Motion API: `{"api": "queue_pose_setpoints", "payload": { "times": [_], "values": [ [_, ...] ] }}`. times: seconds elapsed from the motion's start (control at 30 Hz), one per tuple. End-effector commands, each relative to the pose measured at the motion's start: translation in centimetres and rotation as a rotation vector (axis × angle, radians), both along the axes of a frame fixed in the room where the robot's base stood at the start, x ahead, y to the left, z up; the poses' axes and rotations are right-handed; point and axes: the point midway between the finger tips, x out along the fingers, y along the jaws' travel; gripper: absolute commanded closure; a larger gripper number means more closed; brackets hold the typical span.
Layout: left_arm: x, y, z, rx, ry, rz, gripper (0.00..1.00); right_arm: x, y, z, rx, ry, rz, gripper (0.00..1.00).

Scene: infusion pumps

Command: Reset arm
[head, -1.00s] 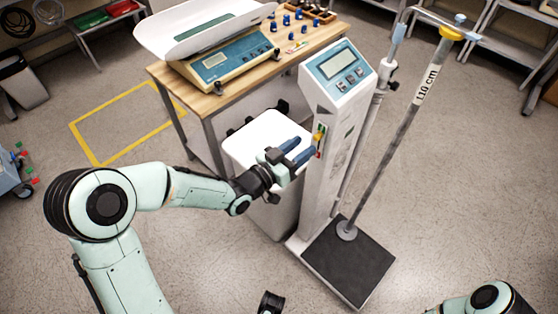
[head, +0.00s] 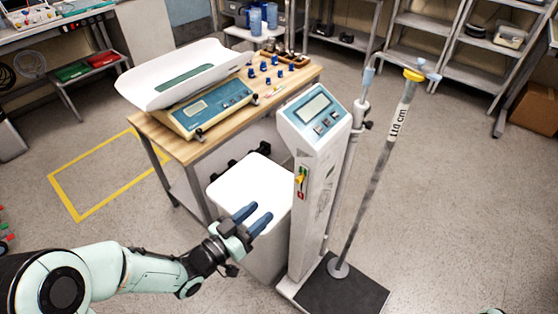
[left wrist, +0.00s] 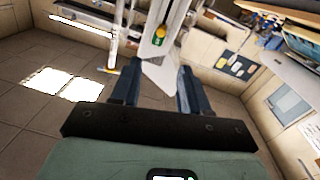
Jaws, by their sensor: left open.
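My left arm comes in from the left in the head view. Its gripper (head: 262,212) is open and empty, with two dark blue fingers apart. It is over the front of the white-topped bin (head: 247,182), left of and lower than the red and yellow switch (head: 301,182) on the scale column (head: 318,205). In the left wrist view the gripper (left wrist: 157,90) has its fingers spread. The column (left wrist: 172,40) and its green and yellow part (left wrist: 160,34) show beyond them, apart from the fingers. My right gripper is out of view.
A wooden table (head: 180,148) with a baby scale (head: 207,108) stands behind the bin. The column scale has a dark platform (head: 345,292) and a height rod (head: 377,185). Shelves (head: 440,55) line the back. The floor at right (head: 460,210) is clear.

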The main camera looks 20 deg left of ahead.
Motion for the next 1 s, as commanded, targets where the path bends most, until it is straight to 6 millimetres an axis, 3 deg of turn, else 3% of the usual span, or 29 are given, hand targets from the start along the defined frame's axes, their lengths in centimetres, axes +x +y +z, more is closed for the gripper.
{"api": "queue_pose_setpoints", "payload": {
  "times": [0.17, 0.27, 0.37, 0.47, 0.6, 0.7, 0.8, 0.9, 1.0],
  "values": [
    [0.1, 0.1, -0.3, -0.007, 0.015, 0.006, 0.55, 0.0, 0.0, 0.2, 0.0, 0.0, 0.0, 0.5],
    [0.5, 0.6, -2.1, -0.035, 0.099, 0.042, 0.55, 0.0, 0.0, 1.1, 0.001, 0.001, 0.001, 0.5],
    [0.7, 1.0, -6.5, -0.084, 0.287, 0.101, 0.55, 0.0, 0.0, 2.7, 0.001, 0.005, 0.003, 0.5],
    [-0.8, 0.4, -13.1, -0.126, 0.564, 0.158, 0.55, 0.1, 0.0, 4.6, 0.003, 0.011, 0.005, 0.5],
    [-6.4, -2.1, -21.6, -0.14, 0.986, 0.196, 0.55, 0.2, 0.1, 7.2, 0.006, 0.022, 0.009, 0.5],
    [-11.8, -4.1, -25.6, -0.123, 1.257, 0.201, 0.55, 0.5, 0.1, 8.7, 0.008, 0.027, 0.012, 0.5],
    [-16.8, -5.6, -27.7, -0.096, 1.474, 0.202, 0.55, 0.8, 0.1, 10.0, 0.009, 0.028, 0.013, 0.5],
    [-20.5, -6.5, -28.6, -0.07, 1.622, 0.202, 0.55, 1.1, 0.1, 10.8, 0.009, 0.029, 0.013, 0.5],
    [-22.6, -6.9, -28.9, -0.056, 1.702, 0.204, 0.55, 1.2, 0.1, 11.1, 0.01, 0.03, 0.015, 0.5]
  ]
}}
